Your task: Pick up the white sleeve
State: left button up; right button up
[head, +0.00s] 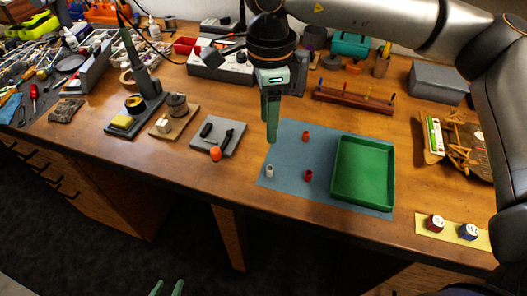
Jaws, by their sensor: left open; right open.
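The white sleeve (269,171) is a small light cylinder at the near left part of the blue-grey mat (287,150) on the wooden bench. My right gripper (272,128) reaches in from the right and points down near the mat's left edge. It shows in the picture above the white sleeve, apart from it, open and empty. Its fingers are seen nearly edge-on. My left gripper (166,288) shows only its green fingertips at the bottom edge, spread apart and empty, in front of the bench and far from the sleeve.
Two red sleeves (307,175) (306,135) sit on the mat beside the white one. An empty green tray (347,194) covers the mat's right side. A grey plate (231,147) with black tools and an orange knob (215,155) lies left. A wooden rack (345,105) stands behind.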

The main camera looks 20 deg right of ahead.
send_over(270, 175)
jog(key=w, duration=0.1)
notch_tip(270, 175, down, 7)
jog(key=shift+r+p, duration=0.1)
jog(key=shift+p, duration=0.2)
jog(key=f, duration=0.2)
jog(key=f+p, duration=0.1)
jog(key=f, duration=0.1)
jog(key=shift+s+d+f, duration=0.15)
jog(key=shift+s+d, duration=0.05)
jog(key=shift+f, duration=0.55)
grip_shut()
